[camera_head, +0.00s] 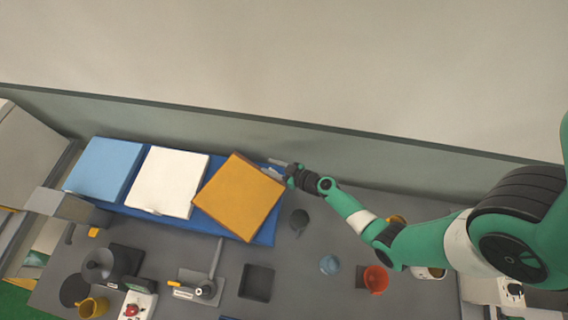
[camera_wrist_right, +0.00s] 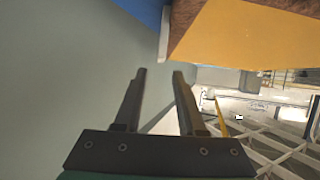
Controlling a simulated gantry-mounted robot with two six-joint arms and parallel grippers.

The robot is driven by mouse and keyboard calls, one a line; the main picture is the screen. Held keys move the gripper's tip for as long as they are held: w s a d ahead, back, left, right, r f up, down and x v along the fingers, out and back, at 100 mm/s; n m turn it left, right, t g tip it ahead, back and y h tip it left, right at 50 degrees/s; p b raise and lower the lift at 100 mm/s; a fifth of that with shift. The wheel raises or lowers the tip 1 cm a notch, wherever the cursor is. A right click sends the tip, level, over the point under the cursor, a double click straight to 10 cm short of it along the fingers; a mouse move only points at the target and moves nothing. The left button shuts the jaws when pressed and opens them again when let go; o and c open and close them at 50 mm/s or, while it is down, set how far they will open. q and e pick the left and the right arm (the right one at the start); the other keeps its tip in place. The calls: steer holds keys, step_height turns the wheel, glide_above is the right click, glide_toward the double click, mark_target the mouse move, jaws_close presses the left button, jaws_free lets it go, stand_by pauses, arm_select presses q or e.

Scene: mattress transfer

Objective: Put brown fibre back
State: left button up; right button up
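An orange-brown square slab (camera_head: 240,196), which I take for the brown fibre, lies rotated at the right end of a blue mat (camera_head: 264,234), beside a white slab (camera_head: 168,182) and a light-blue slab (camera_head: 104,169). My right gripper (camera_head: 272,166) is beside the slab's upper-right corner. In the right wrist view, the two fingers of my right gripper (camera_wrist_right: 158,74) are apart with nothing between them. The orange face and brown edge of the slab (camera_wrist_right: 250,35) show above and beyond the fingertips. I do not see my left gripper.
A low wall (camera_head: 300,135) runs close behind the mats and my right gripper.

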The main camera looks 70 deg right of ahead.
arm_select(q)
steer(key=shift+r, duration=0.25)
arm_select(e)
steer(key=v, duration=1.2)
steer(key=shift+r, duration=0.1)
